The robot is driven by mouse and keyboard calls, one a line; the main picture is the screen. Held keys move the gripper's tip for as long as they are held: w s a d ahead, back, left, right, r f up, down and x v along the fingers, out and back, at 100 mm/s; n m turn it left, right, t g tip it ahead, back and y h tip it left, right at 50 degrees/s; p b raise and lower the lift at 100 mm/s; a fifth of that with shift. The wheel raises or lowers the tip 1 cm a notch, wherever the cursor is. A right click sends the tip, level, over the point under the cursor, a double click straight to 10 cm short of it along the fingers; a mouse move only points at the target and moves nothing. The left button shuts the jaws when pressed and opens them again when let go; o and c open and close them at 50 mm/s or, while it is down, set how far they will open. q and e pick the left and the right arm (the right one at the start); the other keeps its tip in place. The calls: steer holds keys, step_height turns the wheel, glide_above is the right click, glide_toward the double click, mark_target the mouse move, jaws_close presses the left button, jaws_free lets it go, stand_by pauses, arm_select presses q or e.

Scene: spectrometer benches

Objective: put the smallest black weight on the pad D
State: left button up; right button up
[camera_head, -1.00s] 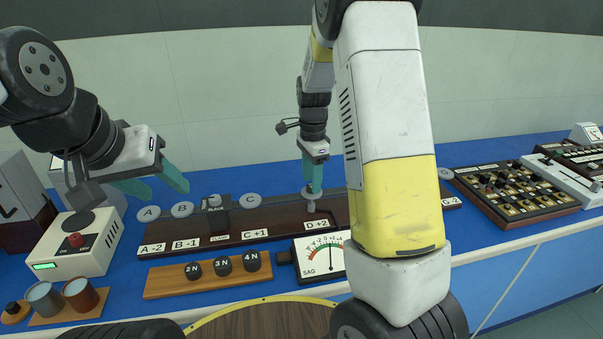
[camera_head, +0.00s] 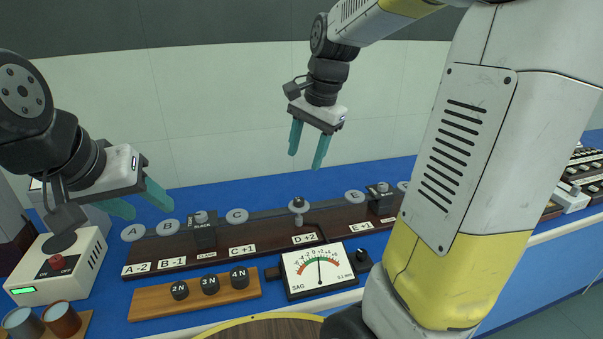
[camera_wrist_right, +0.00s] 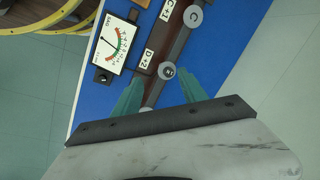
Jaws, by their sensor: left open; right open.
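Pad D (camera_head: 299,207) is a pale disc on a post behind the "D +2" label. A small dark-topped piece (camera_head: 298,201), apparently the smallest black weight, stands on it; it also shows on the disc in the right wrist view (camera_wrist_right: 168,72). My right gripper (camera_head: 307,160) is open and empty, raised above and apart from the pad, fingers pointing down. In its wrist view the pad lies beyond and between the open fingers (camera_wrist_right: 158,92). My left gripper (camera_head: 150,204) is open and empty over the left end of the beam.
Black weights (camera_head: 210,285) stand on a wooden rack (camera_head: 150,302) whose left end is bare. A SAG dial (camera_head: 318,268) stands before pad D. Black blocks (camera_head: 204,232) clamp the beam near B and E. Two cups (camera_head: 61,319) stand front left.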

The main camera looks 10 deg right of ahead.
steer(key=s+a+r+n+t, duration=0.1)
steer(key=s+n+t, duration=0.3)
steer(key=s+n, duration=0.6)
steer(key=s, duration=0.5)
steer(key=shift+s+a+r, duration=0.15)
steer(key=shift+a+r, duration=0.1)
steer(key=shift+a, duration=0.15)
